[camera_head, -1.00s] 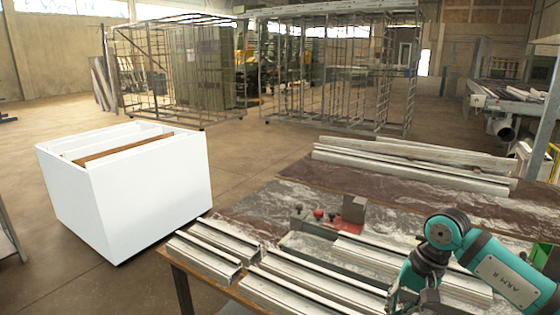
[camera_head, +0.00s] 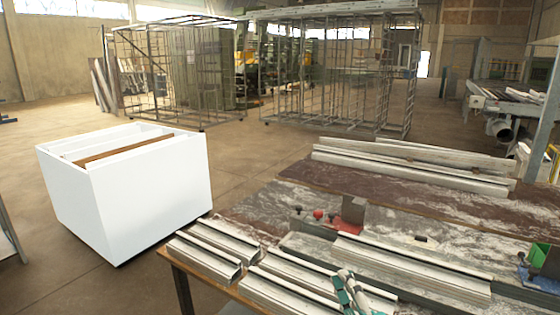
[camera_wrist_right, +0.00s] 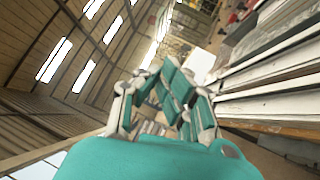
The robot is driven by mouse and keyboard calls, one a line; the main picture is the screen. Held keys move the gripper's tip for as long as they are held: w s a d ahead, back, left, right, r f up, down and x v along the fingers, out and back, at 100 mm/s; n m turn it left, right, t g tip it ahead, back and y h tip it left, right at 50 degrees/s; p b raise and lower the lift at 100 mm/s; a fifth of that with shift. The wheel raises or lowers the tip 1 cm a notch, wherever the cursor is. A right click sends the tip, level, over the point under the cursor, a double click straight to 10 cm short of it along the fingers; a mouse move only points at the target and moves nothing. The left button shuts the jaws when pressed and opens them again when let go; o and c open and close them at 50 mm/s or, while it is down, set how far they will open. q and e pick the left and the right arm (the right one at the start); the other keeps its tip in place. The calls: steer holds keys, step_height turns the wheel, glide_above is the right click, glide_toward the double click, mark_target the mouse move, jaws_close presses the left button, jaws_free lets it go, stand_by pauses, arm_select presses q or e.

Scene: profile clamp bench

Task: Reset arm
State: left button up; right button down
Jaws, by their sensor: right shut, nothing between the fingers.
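My right gripper (camera_head: 347,278) shows at the bottom edge of the head view, in front of the profiles at the near side of the bench (camera_head: 245,212). Its teal and grey fingers point up and are shut with nothing held. In the right wrist view the shut fingers (camera_wrist_right: 172,78) fill the middle, with bench and profiles to their right. The rest of my right arm is outside the head view. My left gripper is not in view.
Several white profiles (camera_head: 207,257) lie on the near bench. A red clamp block (camera_head: 353,212) stands behind them, and a green item (camera_head: 541,277) sits at the right. A white bin (camera_head: 150,195) stands on the floor at left, with open floor around it.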

steer(key=s+d+f+m+g+h, duration=0.3)
steer(key=s+d+f+m+g, duration=0.1)
steer(key=f+m, duration=0.35)
steer(key=s+d+f+m+g+h, duration=0.35)
steer(key=s+f+m, duration=0.2)
steer(key=f, duration=0.35)
steer(key=s+f+m+g+y, duration=0.1)
steer(key=s+f+m+g, duration=0.35)
steer(key=s, duration=0.45)
steer(key=s+f+m+g, duration=0.35)
steer(key=s+f, duration=0.25)
steer(key=s, duration=0.3)
step_height(320, 180, down, 26)
steer(key=s+n+g, duration=0.1)
steer(key=s+g, duration=0.1)
steer(key=s+d+f+g, duration=0.1)
steer(key=s+d+f, duration=0.2)
steer(key=s+f, duration=1.2)
steer(key=shift+s+d+f, duration=0.15)
steer(key=shift+s+f, duration=0.1)
steer(key=shift+s, duration=0.2)
